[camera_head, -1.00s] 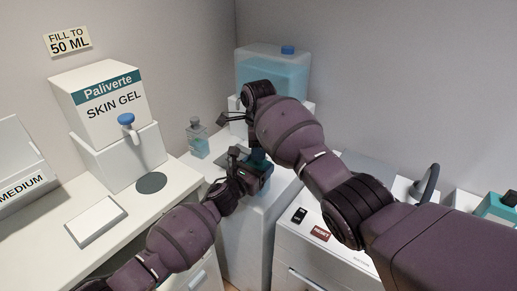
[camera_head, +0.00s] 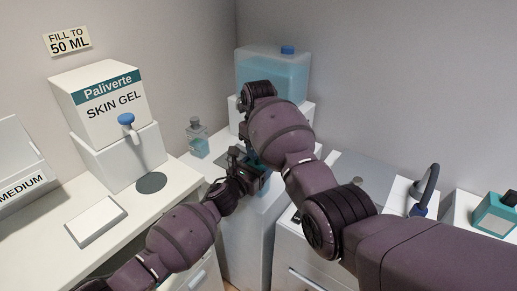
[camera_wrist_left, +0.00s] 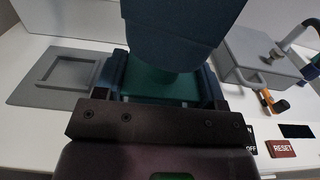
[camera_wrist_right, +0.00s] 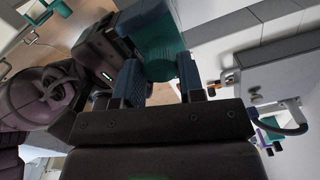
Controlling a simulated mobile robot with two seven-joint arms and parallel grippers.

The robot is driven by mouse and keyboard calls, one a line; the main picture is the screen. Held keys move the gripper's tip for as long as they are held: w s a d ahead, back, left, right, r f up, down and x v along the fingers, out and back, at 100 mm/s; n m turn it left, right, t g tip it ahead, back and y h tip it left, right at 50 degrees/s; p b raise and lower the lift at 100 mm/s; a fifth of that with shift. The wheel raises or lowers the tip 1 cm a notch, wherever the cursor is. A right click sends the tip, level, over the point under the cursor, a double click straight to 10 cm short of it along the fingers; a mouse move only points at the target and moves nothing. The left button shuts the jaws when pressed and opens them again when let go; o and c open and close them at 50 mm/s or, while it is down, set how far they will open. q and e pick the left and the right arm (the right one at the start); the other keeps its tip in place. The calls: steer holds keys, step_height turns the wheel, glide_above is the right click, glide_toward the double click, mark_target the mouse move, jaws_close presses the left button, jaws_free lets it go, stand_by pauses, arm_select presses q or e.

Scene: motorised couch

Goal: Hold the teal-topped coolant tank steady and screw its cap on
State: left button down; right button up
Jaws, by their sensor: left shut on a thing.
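My left gripper (camera_head: 252,172) is shut on a teal part, apparently the coolant tank (camera_head: 264,182), beside the white pillar. In the left wrist view the teal part (camera_wrist_left: 160,86) sits between the jaws, with a large dark blue rounded piece (camera_wrist_left: 182,32) above it; I cannot tell what that piece is. My right gripper is hidden by its own arm in the head view. In the right wrist view its fingers (camera_wrist_right: 160,78) are apart, and the teal part (camera_wrist_right: 158,45) is just ahead of them, near the left gripper. I cannot make out the cap for certain.
A clear blue tank (camera_head: 270,72) stands at the back corner. A teal box with a black knob (camera_head: 495,212) and a dark tap (camera_head: 428,188) stand on the right.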

steer(key=o, duration=0.4)
steer(key=shift+c, duration=0.2)
steer(key=shift+r, duration=2.25)
steer(key=shift+c, duration=0.2)
